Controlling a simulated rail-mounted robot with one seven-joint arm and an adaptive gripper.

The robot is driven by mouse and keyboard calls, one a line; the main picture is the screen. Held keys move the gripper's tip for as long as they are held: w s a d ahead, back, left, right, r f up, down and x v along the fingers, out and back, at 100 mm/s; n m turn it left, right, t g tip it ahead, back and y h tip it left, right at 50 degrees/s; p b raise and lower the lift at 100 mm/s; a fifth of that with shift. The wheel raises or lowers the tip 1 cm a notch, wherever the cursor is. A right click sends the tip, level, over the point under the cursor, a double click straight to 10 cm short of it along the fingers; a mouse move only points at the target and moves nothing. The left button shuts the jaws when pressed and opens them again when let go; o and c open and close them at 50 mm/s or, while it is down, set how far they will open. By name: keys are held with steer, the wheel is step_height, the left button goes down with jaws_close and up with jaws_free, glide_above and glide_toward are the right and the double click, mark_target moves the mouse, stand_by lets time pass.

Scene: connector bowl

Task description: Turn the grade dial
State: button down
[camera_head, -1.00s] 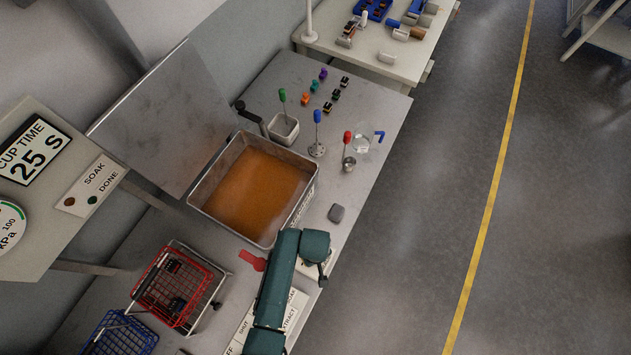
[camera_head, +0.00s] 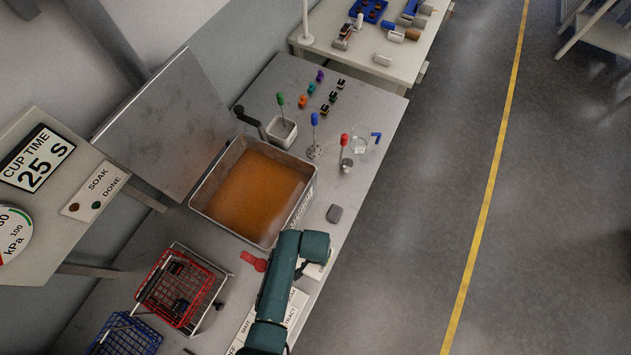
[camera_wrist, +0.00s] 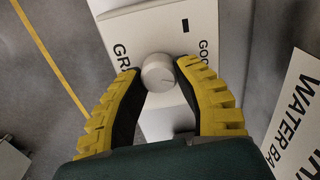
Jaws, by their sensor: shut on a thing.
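The grade dial (camera_wrist: 158,73) is a round pale knob on a white box (camera_wrist: 143,27) marked "GR…" and "GOO…", partly covered, in the wrist view. My gripper (camera_wrist: 158,76) has its two yellow-and-black fingers on either side of the knob, shut on it. A thin dark line shows on the knob's face. In the head view my green arm (camera_head: 290,270) hides the dial and the fingers; only a white corner (camera_head: 315,270) shows beside it.
A tank of orange liquid (camera_head: 258,195) with an open lid stands beyond my arm. A red basket (camera_head: 175,290) and a blue basket (camera_head: 125,335) stand to its left.

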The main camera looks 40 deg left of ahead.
steer(key=m, duration=0.3)
steer(key=shift+s+f+m, duration=0.1)
steer(key=shift+m, duration=0.2)
steer(key=shift+d+m+p, duration=0.1)
steer(key=shift+m+p, duration=0.2)
steer(key=shift+m, duration=1.6)
steer(key=c, duration=0.7)
jaws_free()
